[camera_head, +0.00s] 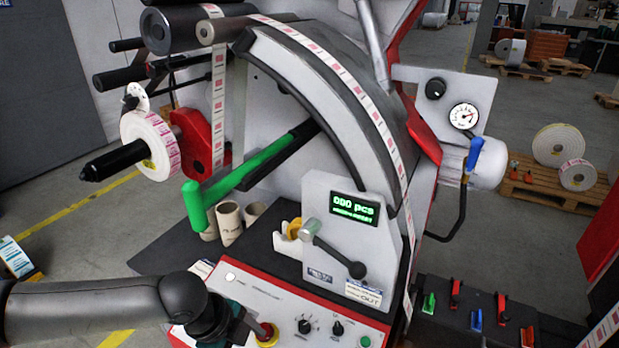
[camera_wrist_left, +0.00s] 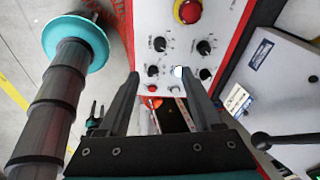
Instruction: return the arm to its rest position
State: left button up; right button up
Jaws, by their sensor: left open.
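My left arm (camera_head: 90,305) comes in from the left in the head view. Its gripper (camera_head: 238,326) is low over the left part of the white and red control panel (camera_head: 285,300), close to the red emergency stop button (camera_head: 266,333). In the left wrist view the two dark fingers of the left gripper (camera_wrist_left: 163,92) are apart with nothing held between them. The panel (camera_wrist_left: 171,50) with its knobs lies beyond the fingertips; I cannot tell the exact gap. My right gripper is not in view.
The green-handled lever (camera_head: 235,182), cardboard cores (camera_head: 229,222) and display housing (camera_head: 357,215) stand behind the panel. A label roll (camera_head: 150,145) is on a spindle at left. In the wrist view a dark shaft with a teal disc (camera_wrist_left: 75,40) stands left of the gripper.

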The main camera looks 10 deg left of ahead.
pick_arm(q)
jog(key=s+d+r+n+t+h, duration=0.1)
jog(key=s+d+r+n, duration=0.15)
jog(key=d, duration=0.45)
jog(key=s+d+r+n+t+h, duration=0.1)
jog(key=s+d+n, duration=0.25)
jog(key=d, duration=0.35)
jog(key=s+a+f+n+g+y, duration=0.1)
jog(key=s+a+f+n+y, duration=0.2)
jog(key=a+n, duration=0.4)
jog(key=s+a+f+n+y, duration=0.2)
jog(key=s+a+n, duration=0.35)
jog(key=a, duration=0.25)
notch_tip(320, 180, down, 27)
jog(key=s+g+b, duration=0.1)
jog(key=b, duration=0.7)
jog(key=s+a+f+b, duration=0.1)
jog(key=s+f+b, duration=0.3)
jog(key=s+f, duration=0.4)
jog(key=s+a+f+g+b, duration=0.1)
jog(key=s+f+b, duration=0.2)
jog(key=s+f, duration=0.5)
notch_tip(320, 180, down, 8)
jog(key=shift+s+a+r+m+g+b, duration=0.2)
jog(key=shift+a+r+m+g+b, duration=0.1)
jog(key=shift+m+b, duration=0.1)
